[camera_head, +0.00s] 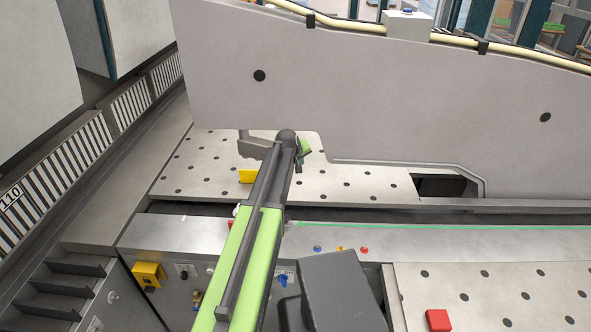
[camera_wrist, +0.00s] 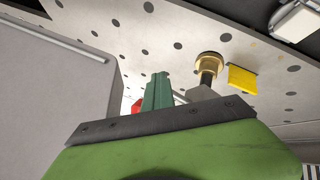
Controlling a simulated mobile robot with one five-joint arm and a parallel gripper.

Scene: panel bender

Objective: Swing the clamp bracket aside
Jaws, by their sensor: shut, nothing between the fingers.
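A grey bracket-like arm (camera_head: 254,147), which looks like the clamp bracket, stands over the perforated plate, just left of my arm's wrist joint. Its right end is hidden behind my arm. In the wrist view, a brass-capped dark screw (camera_wrist: 208,66) rises from a grey piece beyond the dark bar of my gripper; I cannot tell whether it belongs to the bracket. My gripper (camera_wrist: 158,78) shows there as two teal fingers pressed together, empty, left of the screw and apart from it in the picture. In the head view, my gripper (camera_head: 304,150) is small and partly hidden.
A large grey panel (camera_head: 400,100) stands close behind. A striped strip (camera_head: 60,165) runs along the left.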

